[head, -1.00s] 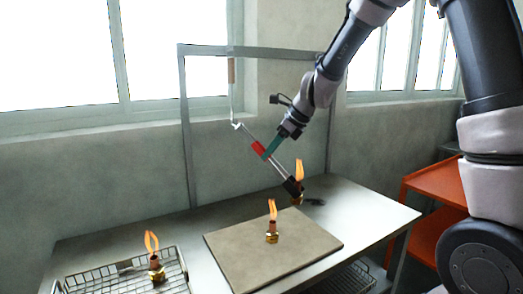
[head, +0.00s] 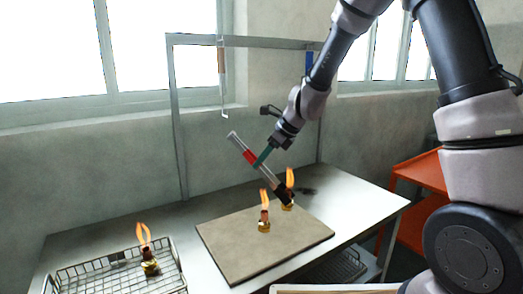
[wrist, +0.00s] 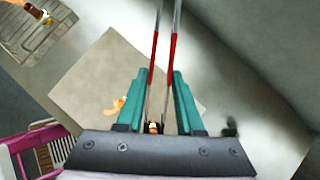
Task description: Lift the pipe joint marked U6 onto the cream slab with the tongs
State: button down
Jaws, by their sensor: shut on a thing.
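My gripper (head: 263,158) has green fingers, shut on the red grips of the metal tongs (head: 240,146). The tongs (wrist: 152,80) slant down to dark tips. At the tips is a brass pipe joint (head: 287,205) with a flame on top, at the far right part of the cream slab (head: 235,250); I cannot tell whether it touches the slab. A second flaming joint (head: 264,226) stands on the slab, and a third (head: 150,267) is in the wire basket. No marking is readable, so I cannot tell which is U6. The slab also shows in the wrist view (wrist: 95,85).
The wire basket (head: 75,281) is at the front left of the steel table (head: 130,226). A metal frame (head: 179,130) stands behind, with a hanging hook (head: 222,95). An orange cart (head: 420,172) is at the right. A dark patch (head: 308,192) lies on the table behind the slab.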

aim_at(262, 168)
jog(key=shift+f, duration=1.5)
jog(key=c, duration=0.9)
grip_release()
notch_tip(262, 168, up, 10)
